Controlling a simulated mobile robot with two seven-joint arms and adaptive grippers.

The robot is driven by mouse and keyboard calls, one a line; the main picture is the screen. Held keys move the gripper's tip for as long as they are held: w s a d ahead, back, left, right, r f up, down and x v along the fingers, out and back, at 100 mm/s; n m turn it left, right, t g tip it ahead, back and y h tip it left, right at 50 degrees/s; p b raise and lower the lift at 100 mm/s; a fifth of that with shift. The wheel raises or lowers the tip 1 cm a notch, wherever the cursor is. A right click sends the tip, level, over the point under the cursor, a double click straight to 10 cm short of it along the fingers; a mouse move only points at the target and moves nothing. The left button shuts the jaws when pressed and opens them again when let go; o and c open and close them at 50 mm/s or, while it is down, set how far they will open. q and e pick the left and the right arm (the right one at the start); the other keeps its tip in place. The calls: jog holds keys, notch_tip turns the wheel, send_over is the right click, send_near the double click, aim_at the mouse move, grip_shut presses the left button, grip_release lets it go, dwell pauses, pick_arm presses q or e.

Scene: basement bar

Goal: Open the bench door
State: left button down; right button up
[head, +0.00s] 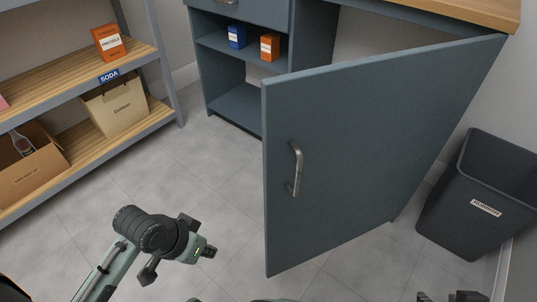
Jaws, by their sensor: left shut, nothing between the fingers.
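The bench door (365,150) is a large blue-grey panel that stands swung out from the bench (250,110) at a wide angle. Its hinged side is at the right, and its free edge points toward me. A curved metal handle (296,168) is on the door's face near the free edge. My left gripper (207,251) is shut and empty, to the left of the door and apart from it, above the floor. Only dark parts of my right gripper (450,297) show at the bottom edge, right of the door, and its fingers cannot be made out.
A dark bin (478,190) stands at the right by the wall, close to the door. A shelf rack (95,80) at the left holds a paper bag (117,107), a cardboard box (28,165) and an orange box (109,42). The floor between rack and door is clear.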

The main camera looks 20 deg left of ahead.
pick_arm(q)
jog(key=w+d+r+n+h+b, duration=0.35)
jog(key=w+h, duration=0.25)
jog(key=h, duration=0.3)
jog(key=w+a+r+n+t+h, duration=0.2)
jog(key=w+a+r+h, duration=0.15)
jog(key=r, duration=0.45)
jog(key=w+a+r+n+t+h, duration=0.2)
jog(key=w+a+r+t, duration=0.15)
jog(key=r, duration=0.45)
jog(key=w+d, duration=0.1)
jog(key=d, duration=1)
jog(key=shift+w+f+g, duration=0.2)
jog(key=shift+w+g, duration=0.15)
jog(key=shift+w, duration=0.05)
pick_arm(e)
jog(key=w+a+r+n+t+y, duration=0.1)
jog(key=w+a+r+t+y, duration=0.4)
jog(key=w+a+r+t, duration=0.3)
jog(key=shift+w+a+r+t, duration=0.4)
jog(key=shift+w+a+r, duration=0.3)
jog(key=shift+a+r, duration=1.6)
jog(key=shift+d+r, duration=0.2)
